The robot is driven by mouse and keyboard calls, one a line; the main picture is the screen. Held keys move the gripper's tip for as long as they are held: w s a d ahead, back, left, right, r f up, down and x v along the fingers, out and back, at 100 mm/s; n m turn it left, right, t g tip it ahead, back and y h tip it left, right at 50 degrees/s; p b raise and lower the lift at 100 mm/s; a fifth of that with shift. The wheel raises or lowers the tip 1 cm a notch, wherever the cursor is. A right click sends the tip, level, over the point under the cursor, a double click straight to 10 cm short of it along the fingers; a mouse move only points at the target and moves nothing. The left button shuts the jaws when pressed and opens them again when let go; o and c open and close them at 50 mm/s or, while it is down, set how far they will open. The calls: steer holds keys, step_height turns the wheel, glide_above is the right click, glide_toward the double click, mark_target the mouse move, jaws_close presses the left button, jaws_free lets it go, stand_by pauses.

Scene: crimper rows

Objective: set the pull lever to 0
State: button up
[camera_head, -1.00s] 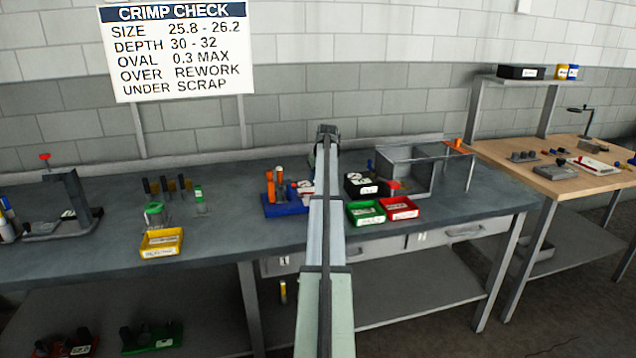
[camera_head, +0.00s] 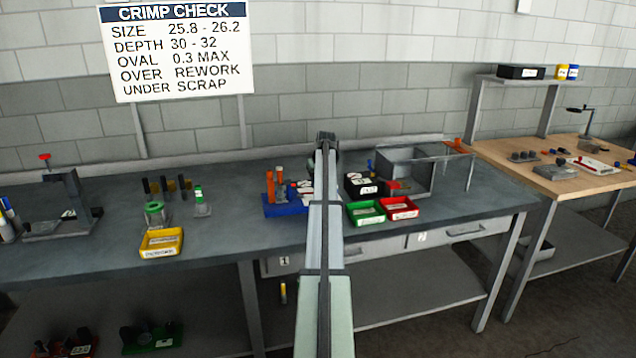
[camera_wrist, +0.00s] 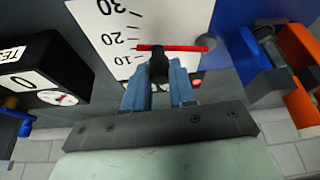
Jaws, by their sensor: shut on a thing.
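The pull lever's black grip (camera_wrist: 158,66) sits between the blue fingers of my gripper (camera_wrist: 160,82) in the wrist view. My gripper is shut on it. A red bar (camera_wrist: 178,48) lies across just beyond the grip, over a white scale plate (camera_wrist: 160,18) marked 30, 20 and 10. The bar's left end is between the 20 and 10 marks. No 0 mark shows on the plate; its lower part is hidden by the fingers. In the head view my arm hides the lever and fingertips.
A black box with a dial (camera_wrist: 58,97) is left of the fingers. Orange and blue parts (camera_wrist: 298,62) stand at right. On the bench are a blue tray (camera_head: 284,208), green bin (camera_head: 366,212), red bin (camera_head: 400,207) and grey frame (camera_head: 405,170). Bare bench lies left of the blue tray.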

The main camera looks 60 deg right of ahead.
jaws_close()
steer(key=shift+w+d+n+y, duration=0.3)
steer(key=shift+d+n, duration=0.1)
steer(key=shift+n, duration=0.3)
steer(key=shift+w+d+n+y, duration=0.25)
steer(key=shift+d+n, duration=0.15)
steer(key=shift+n, duration=0.3)
steer(key=shift+w+d+n+t+y, duration=0.2)
steer(key=shift+w+d+n, duration=0.1)
steer(key=shift+n, duration=0.3)
steer(key=shift+w+d+n+t+y, duration=0.15)
steer(key=shift+w+n+t, duration=0.1)
steer(key=shift+n, duration=0.35)
steer(key=shift+w+d+n+y, duration=0.3)
steer(key=shift+w+n+y, duration=0.4)
steer(key=shift+n, duration=0.7)
steer(key=shift+w, duration=0.1)
steer(key=o, duration=0.6)
jaws_free()
steer(key=shift+o, duration=0.2)
